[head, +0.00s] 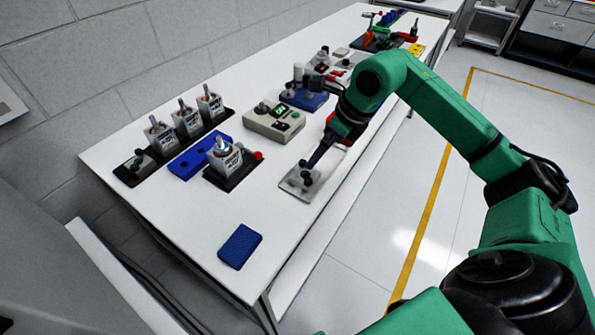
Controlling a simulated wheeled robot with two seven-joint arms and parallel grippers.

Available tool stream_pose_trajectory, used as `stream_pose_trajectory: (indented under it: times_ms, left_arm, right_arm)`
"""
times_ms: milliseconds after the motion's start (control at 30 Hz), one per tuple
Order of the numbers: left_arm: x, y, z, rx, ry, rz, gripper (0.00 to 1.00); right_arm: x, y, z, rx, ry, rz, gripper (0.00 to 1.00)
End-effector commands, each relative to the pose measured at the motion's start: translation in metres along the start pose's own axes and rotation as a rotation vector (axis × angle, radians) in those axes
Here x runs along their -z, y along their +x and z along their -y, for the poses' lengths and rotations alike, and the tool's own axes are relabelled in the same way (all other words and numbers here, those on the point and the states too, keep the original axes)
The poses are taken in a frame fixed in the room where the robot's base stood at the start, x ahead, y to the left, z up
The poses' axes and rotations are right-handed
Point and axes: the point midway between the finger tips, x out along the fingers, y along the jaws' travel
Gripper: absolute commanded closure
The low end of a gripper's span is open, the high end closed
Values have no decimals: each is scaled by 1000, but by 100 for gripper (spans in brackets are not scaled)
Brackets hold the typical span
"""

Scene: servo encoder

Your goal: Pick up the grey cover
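A flat grey cover (296,188) with a black knob on top lies near the front right edge of the white table. My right gripper (311,166) comes down from the upper right, its dark fingertips at or just beside the knob. The fingers are small and overlap the knob, so I cannot tell whether they are open or closed on it. The cover appears to rest flat on the table. My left gripper is not in view.
A blue textured block (240,246) lies at the near end of the table (180,235). A beige control box (272,124) stands behind the cover. Servo units (226,158) on dark and blue bases stand to the left. More parts and tools crowd the far end.

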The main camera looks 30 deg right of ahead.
Motion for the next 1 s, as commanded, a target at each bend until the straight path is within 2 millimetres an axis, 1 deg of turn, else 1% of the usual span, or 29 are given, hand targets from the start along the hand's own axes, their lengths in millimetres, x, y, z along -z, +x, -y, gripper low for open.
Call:
stream_pose_trajectory:
  times_ms: [33,100,233,367,467,533,633,800,833,867,900,967,1000]
  left_arm:
    - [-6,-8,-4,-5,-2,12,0]
    - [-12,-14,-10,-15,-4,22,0]
    - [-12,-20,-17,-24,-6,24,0]
    - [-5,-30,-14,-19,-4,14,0]
    - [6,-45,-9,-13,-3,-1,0]
    - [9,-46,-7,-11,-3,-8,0]
    - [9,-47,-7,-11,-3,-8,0]
    - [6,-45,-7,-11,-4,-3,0]
    - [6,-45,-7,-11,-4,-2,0]
    - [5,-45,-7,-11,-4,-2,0]
    - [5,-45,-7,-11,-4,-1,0]
    - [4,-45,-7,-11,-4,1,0]
    - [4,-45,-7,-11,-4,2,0]
  right_arm:
    - [-1,10,-2,-8,2,-3,0]
    - [-2,28,-2,-9,2,-2,0]
    - [-2,54,-2,-8,4,1,0]
    - [-3,70,-2,-8,3,1,0]
    - [-4,88,-4,-11,4,0,0]
    - [-4,103,-3,-8,6,2,0]
    - [-3,114,-2,-5,3,3,0]
    - [-2,116,-2,-4,2,3,0]
    - [-2,116,-2,-4,2,3,8]
    - [-2,116,-2,-4,2,3,19]
    - [-2,116,-2,-4,2,3,34]
    - [-2,116,-2,-4,2,3,57]
    - [-2,116,-2,-4,2,3,73]
